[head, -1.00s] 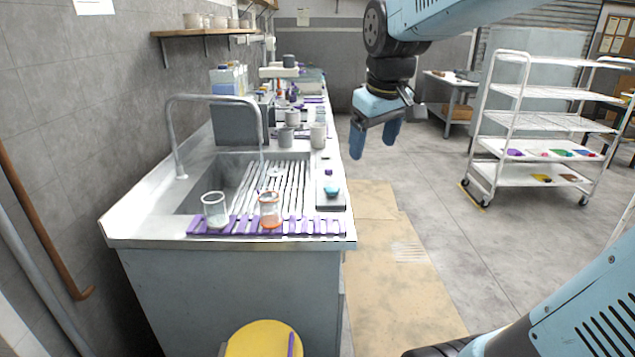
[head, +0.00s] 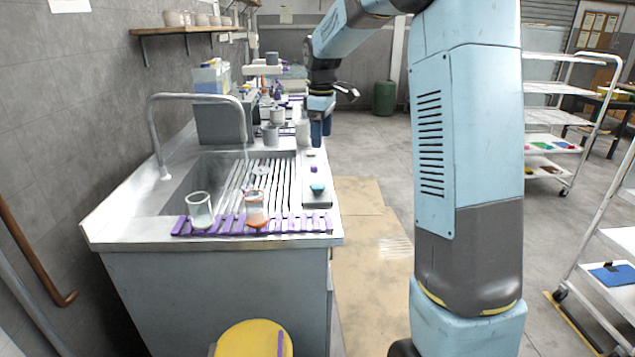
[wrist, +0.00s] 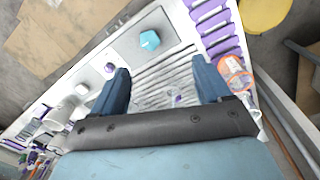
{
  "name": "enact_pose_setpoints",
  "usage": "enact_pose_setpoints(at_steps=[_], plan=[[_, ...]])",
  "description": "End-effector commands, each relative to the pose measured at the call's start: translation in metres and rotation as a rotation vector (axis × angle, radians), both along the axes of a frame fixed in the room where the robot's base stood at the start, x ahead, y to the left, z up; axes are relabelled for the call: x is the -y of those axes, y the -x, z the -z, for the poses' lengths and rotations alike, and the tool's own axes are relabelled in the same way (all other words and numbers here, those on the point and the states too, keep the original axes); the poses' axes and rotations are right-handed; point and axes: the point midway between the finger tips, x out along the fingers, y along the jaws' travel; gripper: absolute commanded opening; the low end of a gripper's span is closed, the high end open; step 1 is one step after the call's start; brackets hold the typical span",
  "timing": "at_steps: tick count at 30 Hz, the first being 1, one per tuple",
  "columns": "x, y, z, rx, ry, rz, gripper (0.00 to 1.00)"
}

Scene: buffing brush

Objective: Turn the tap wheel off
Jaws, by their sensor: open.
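The curved grey tap (head: 152,135) rises from the sink's left rim, its spout over the basin. A faint pale streak hangs below the spout; I cannot tell whether it is water. I cannot make out a wheel on the tap for certain. A teal knob-like piece (head: 317,188) sits on a grey plate right of the sink; it also shows in the wrist view (wrist: 150,40). My gripper (head: 321,132) is above the counter's right side, beyond the teal piece. In the wrist view my gripper (wrist: 160,70) is open and empty, its blue fingers apart.
Grey cups (head: 270,135) and bottles crowd the counter's back. A yellow stool (head: 250,340) stands in front. A white cart (head: 550,115) is at right.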

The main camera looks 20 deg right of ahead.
Motion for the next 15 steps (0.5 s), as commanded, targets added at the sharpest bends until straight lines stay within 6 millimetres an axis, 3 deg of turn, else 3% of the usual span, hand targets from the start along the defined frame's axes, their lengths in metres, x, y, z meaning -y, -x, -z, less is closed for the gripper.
enact_pose_setpoints(at_steps=[6,15], plan=[[0.001,-0.037,0.031,-0.048,-0.008,-0.099,0.77],[0.002,-0.049,0.048,-0.064,-0.012,-0.137,0.77]])
